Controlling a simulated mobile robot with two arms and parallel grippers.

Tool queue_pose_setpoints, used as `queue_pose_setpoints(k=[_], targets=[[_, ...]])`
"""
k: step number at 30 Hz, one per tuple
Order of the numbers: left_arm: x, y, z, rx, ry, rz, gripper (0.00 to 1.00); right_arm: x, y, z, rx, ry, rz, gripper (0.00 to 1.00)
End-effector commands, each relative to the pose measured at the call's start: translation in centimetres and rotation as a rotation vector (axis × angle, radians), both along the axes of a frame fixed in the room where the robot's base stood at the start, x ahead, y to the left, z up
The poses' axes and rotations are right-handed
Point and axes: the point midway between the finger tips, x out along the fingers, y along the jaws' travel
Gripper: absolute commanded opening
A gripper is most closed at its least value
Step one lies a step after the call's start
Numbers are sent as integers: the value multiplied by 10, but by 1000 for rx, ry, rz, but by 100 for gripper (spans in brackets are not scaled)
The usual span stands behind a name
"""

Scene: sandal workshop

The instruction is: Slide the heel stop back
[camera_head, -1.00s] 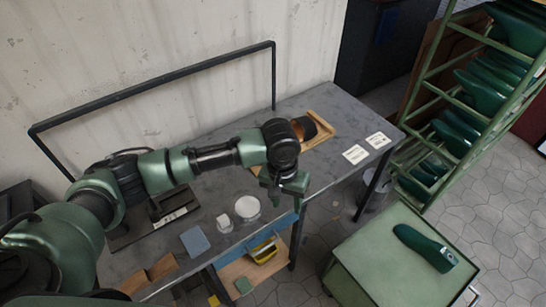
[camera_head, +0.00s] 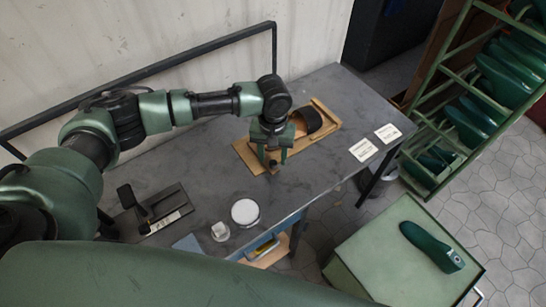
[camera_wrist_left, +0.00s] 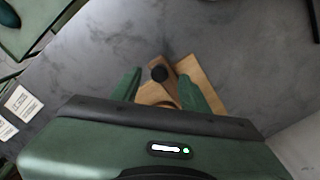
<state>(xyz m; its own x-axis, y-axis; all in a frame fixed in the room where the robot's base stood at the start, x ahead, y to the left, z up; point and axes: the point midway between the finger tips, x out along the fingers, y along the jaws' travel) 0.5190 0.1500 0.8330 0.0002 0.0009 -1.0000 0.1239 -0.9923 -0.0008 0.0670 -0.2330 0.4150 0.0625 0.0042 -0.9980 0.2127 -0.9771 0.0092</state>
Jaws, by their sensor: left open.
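A wooden jig board (camera_head: 243,150) lies on the grey workbench, with a black curved piece (camera_head: 312,119) at its far right end. My left gripper (camera_head: 273,159) is over the near left part of the board, pointing down. The gripper body hides part of the jig. My right gripper is out of view.
White cards (camera_head: 363,150) lie right of the jig. A white round container (camera_head: 245,212), a small white item (camera_head: 220,231) and a black tool stand (camera_head: 155,213) are on the near bench. A green cart (camera_head: 385,260) carries a green shoe last (camera_head: 430,245). A green rack (camera_head: 440,110) stands right.

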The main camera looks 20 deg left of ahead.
Motion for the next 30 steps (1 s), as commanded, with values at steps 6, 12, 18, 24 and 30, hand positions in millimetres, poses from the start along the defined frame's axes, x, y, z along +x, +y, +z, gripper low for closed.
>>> queue_pose_setpoints(k=[6,12,18,24,30], targets=[[0,0,-22,0,1,-1,45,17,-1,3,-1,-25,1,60],[0,0,-26,-1,0,-1,45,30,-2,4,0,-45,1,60],[0,0,-26,-1,0,-1,20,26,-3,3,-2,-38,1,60],[0,0,-26,0,0,-1,0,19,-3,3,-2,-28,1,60],[0,0,-26,0,0,-1,0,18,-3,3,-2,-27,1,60]])
